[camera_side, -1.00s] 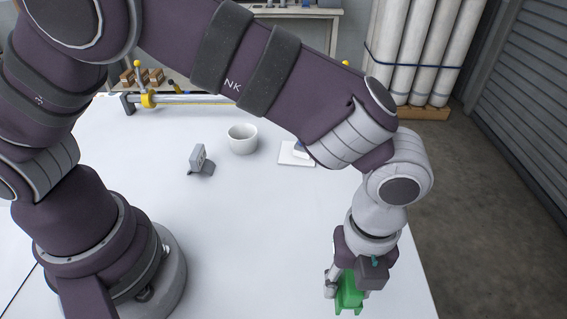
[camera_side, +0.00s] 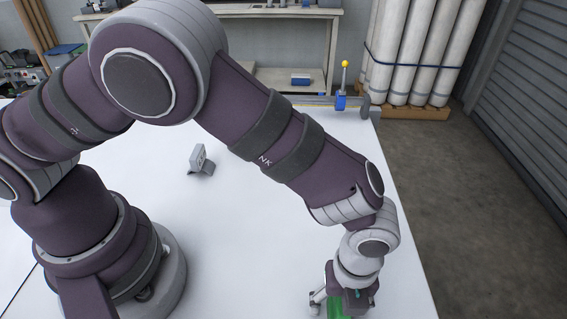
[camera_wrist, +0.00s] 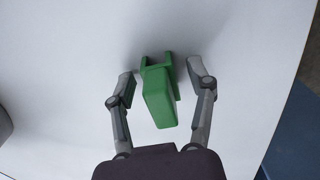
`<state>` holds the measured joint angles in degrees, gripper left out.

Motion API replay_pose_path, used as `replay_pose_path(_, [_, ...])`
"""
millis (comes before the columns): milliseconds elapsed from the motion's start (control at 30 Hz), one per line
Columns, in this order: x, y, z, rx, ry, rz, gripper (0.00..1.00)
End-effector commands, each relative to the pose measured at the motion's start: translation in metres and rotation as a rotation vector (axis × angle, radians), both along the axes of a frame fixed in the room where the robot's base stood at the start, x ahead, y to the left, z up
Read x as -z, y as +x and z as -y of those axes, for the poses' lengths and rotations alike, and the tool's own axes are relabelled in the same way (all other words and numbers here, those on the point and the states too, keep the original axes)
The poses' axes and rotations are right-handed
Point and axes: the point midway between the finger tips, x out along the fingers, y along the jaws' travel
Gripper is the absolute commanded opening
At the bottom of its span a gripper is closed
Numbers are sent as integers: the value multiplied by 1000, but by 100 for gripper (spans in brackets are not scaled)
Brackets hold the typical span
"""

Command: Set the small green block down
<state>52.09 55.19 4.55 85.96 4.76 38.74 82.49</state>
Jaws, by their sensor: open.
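The small green block (camera_wrist: 160,100) is between the two fingers of my gripper in the wrist view, with a narrow gap on each side. It appears to rest on the white table (camera_wrist: 60,110). My gripper (camera_wrist: 164,85) is open around it. In the side view the green block (camera_side: 338,308) shows only partly beneath my gripper (camera_side: 340,300), near the bottom of the frame. My gripper hides the rest of it.
A small grey device (camera_side: 199,158) stands on the table in the middle. A blue clamp with a yellow ball (camera_side: 341,98) is on a rail at the back edge. The table's right edge is close to my gripper. The table around the block is clear.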

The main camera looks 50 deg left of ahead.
Motion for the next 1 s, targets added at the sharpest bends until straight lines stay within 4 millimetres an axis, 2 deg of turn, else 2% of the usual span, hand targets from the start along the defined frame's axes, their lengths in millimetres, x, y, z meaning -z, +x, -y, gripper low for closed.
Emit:
replay_pose_path(267, [-7,0,1,0,-2,2,54])
replay_pose_path(367, [-25,1,1,0,-4,4,54])
replay_pose_path(633, [-94,1,1,0,-6,5,54])
replay_pose_path(833, [-121,1,0,-6,-4,2,54])
replay_pose_path(933, [-137,8,-15,-138,-29,16,54])
replay_pose_path(1000, [-157,18,-40,-365,-73,39,54])
